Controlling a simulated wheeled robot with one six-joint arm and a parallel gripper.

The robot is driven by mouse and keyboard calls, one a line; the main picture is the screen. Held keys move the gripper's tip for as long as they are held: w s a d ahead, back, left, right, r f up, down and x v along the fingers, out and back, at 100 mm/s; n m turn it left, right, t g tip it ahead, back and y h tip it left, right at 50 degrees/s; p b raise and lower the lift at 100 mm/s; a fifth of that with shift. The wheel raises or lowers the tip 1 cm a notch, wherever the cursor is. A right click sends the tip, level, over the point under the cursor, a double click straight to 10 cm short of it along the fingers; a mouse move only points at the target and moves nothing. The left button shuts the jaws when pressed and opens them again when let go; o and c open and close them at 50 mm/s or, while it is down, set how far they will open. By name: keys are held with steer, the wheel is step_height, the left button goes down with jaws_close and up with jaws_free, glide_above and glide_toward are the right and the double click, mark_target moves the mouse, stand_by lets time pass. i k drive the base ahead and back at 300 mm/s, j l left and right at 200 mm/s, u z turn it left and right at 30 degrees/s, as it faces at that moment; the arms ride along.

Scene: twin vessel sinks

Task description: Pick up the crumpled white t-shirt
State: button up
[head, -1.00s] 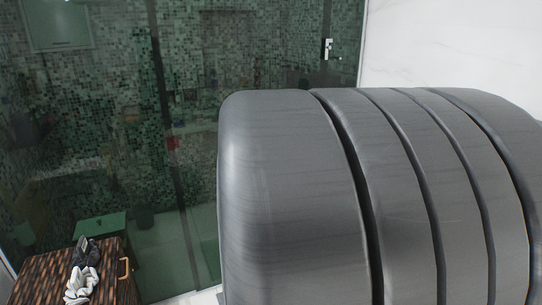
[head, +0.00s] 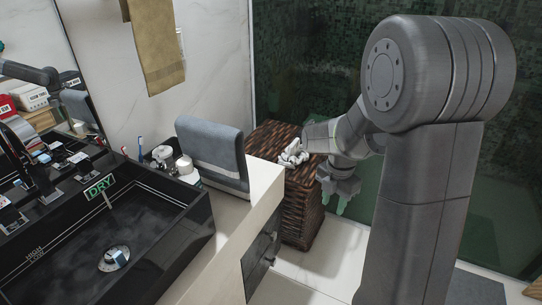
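The crumpled white t-shirt (head: 292,154) lies in a small heap on top of the brown woven hamper (head: 270,137), beyond the end of the counter. Part of the hamper's top is hidden behind my arm. My gripper (head: 338,201) hangs to the right of the hamper and lower than the shirt, pointing down. Its pale fingers look spread apart with nothing between them. The gripper and the shirt are apart.
A white counter (head: 266,190) with a grey towel (head: 212,150) stands left of the hamper. A black sink (head: 110,240) holds a small block near its drain. A tan towel (head: 153,42) hangs on the wall. Dark green glass stands behind my arm. Pale floor is clear in front.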

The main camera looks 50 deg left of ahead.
mark_target(295, 154)
steer(key=i+j+u, duration=0.5)
steer(key=i+u, duration=0.25)
steer(key=i, duration=0.25)
steer(key=i+j, duration=0.1)
steer(key=i, duration=0.25)
steer(key=i+j, duration=0.1)
steer(key=i, duration=0.2)
